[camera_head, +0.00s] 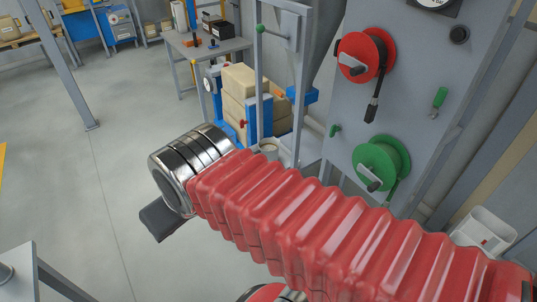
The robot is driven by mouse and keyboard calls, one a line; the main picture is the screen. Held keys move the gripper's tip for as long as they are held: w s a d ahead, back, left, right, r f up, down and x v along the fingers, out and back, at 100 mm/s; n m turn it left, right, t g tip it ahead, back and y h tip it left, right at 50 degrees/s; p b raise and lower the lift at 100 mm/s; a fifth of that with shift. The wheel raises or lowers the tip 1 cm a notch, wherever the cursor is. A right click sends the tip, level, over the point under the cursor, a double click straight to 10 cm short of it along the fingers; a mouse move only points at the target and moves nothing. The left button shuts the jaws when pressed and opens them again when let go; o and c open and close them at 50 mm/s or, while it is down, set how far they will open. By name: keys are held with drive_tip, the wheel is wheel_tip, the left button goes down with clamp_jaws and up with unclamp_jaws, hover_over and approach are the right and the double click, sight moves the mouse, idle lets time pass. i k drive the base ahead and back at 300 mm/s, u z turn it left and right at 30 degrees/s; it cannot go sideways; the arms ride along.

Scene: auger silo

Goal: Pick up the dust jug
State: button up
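I cannot tell for certain which thing is the dust jug. A small pale round vessel (268,147) stands by the frame's foot, behind my red-sleeved arm, which partly hides it. My arm stretches from the lower right to the middle left and ends in a shiny metal wrist. My gripper (164,220) shows only as a dark piece below that wrist. Its fingertips are hidden, so its opening cannot be seen. I see nothing held at it.
A grey panel carries a red reel (364,52) and a green reel (378,165). Stacked tan sacks (240,90) stand beside a grey frame (302,80). A white open bin (484,232) is at lower right. A grey table corner (18,262) is at lower left. The left floor is open.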

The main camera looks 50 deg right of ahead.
sight(268, 147)
drive_tip(key=i, duration=1.4)
drive_tip(key=z, duration=0.55)
drive_tip(key=i, duration=0.6)
drive_tip(key=z, duration=0.85)
drive_tip(key=i, duration=0.55)
drive_tip(key=z, duration=0.3)
